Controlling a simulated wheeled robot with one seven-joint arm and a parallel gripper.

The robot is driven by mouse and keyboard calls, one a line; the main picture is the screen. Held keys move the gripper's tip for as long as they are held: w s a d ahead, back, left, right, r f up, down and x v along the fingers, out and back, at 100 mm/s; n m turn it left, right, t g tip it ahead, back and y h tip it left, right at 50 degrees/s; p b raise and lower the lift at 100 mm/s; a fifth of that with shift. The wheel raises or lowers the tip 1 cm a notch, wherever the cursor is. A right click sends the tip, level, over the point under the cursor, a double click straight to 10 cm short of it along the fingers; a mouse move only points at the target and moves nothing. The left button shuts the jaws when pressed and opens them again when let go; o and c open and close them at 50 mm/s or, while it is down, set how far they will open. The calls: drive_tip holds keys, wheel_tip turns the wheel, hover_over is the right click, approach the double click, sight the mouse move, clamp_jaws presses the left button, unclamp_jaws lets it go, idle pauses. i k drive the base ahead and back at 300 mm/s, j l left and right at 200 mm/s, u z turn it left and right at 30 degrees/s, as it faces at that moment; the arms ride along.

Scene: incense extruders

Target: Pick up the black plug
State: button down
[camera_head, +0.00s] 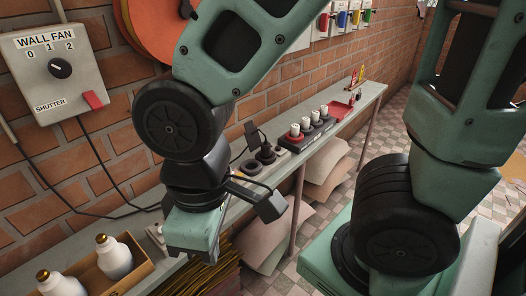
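A black plug-like piece (266,152) stands upright on a grey strip with round dark sockets (251,168), on the narrow shelf along the brick wall. A thin dark upright piece (252,134) is just behind it. I cannot tell for sure which of these is the black plug. My gripper (196,234), a teal block below my black wrist, hangs over the nearer part of the shelf, left of and nearer than the strip. Its fingertips are not clearly seen, so whether it is open or shut is unclear. A black part on its right side reaches towards the strip.
The shelf (362,100) also bears a rack of white-topped pegs (311,128) and a red tray (339,110). A wooden box (134,271) with white gold-capped bottles is at the near left. A wall fan switch box (58,70) and loose black cables are on the wall. Stacked sheets lie below.

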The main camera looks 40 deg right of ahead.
sight(265, 152)
drive_tip(key=i+l+z, duration=0.15)
drive_tip(key=l, duration=0.2)
drive_tip(key=i+l+z, duration=0.15)
drive_tip(key=l, duration=0.2)
drive_tip(key=i+l+z, duration=0.15)
drive_tip(key=l, duration=0.2)
drive_tip(key=i, duration=0.05)
